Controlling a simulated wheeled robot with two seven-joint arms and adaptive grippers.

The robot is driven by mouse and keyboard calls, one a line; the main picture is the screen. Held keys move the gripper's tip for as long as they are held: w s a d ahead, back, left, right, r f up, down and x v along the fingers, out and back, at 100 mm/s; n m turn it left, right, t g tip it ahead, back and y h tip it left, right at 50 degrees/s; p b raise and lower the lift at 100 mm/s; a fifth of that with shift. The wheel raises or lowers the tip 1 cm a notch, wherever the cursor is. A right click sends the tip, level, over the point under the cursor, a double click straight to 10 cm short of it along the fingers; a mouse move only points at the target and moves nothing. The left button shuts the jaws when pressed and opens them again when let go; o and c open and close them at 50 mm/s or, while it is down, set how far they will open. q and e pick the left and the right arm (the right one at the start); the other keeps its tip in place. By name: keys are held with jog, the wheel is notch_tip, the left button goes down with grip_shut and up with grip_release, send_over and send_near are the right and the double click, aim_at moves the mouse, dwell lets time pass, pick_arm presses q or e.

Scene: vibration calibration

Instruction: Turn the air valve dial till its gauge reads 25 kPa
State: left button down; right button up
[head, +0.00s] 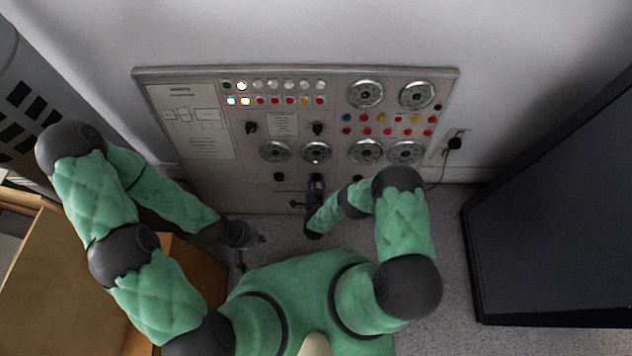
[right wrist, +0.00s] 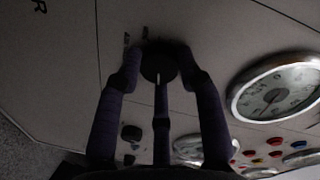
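My right gripper (head: 316,185) is at the lower middle of the panel in the head view, below a round gauge (head: 316,152). In the right wrist view its fingers (right wrist: 160,72) stand around a dark round dial (right wrist: 158,62) with a white mark, and appear to touch its sides. The gripper hides this dial in the head view. A large round gauge (right wrist: 275,90) shows to the right of the dial in the wrist view; its reading is too small to tell. My left gripper (head: 250,238) hangs low, away from the panel; its fingers are too small to judge.
The panel (head: 205,185) holds other gauges, lamps, coloured buttons and small black knobs (head: 279,177). A brown box (head: 75,275) stands at the left, near my left arm. A large dark cabinet (head: 560,220) stands at the right. Grey floor shows between the panel and cabinet.

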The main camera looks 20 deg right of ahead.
jog(key=shift+n, duration=0.3)
jog(key=n, duration=0.4)
jog(key=shift+h, duration=0.3)
jog(key=n, duration=0.5)
jog(key=shift+a+f+h, duration=0.1)
jog(key=shift+h, duration=0.2)
jog(key=n, duration=0.4)
jog(key=shift+n, duration=0.4)
jog(key=n+t, duration=0.1)
jog(key=n, duration=0.3)
jog(key=shift+f+n, duration=0.1)
jog(key=shift+n, duration=0.3)
jog(key=o, duration=1.1)
jog(key=shift+o, duration=0.2)
